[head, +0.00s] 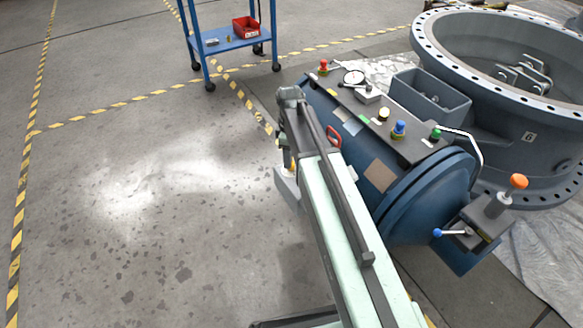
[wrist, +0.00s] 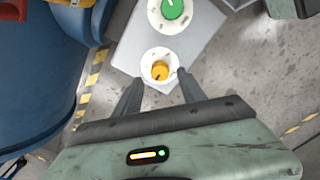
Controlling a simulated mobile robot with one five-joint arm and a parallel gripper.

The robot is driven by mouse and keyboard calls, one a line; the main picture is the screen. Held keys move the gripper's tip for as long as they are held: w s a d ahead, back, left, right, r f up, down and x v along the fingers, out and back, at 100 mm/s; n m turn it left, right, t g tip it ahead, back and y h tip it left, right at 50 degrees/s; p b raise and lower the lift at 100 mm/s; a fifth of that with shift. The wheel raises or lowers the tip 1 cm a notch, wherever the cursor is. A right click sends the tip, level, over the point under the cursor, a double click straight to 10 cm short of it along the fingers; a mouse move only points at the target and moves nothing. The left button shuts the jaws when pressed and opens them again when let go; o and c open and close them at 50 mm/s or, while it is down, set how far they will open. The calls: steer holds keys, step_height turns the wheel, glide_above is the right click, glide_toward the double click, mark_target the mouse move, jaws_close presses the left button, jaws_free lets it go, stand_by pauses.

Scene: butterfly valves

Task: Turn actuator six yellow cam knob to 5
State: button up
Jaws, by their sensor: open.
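The yellow cam knob (wrist: 160,70) sits on a round white dial on a grey plate (wrist: 198,38) in the wrist view. A dark mark shows on the knob; the dial's numbers are too small to read. A green knob (wrist: 172,8) on its own white dial is just above it, at the top edge. My gripper (wrist: 160,78) is open, with one finger on each side of the yellow knob's dial. Whether the fingers touch anything cannot be told.
The blue actuator cylinder (head: 425,205) lies right of my arm, with several coloured knobs on its top plate. A large grey valve body (head: 540,135) stands behind it. A blue cart (head: 230,42) is at the back. The floor at left is clear.

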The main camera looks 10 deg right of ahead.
step_height(320, 180, down, 2)
steer(key=shift+f+b, duration=0.25)
steer(key=shift+b, duration=0.35)
steer(key=shift+r, duration=0.1)
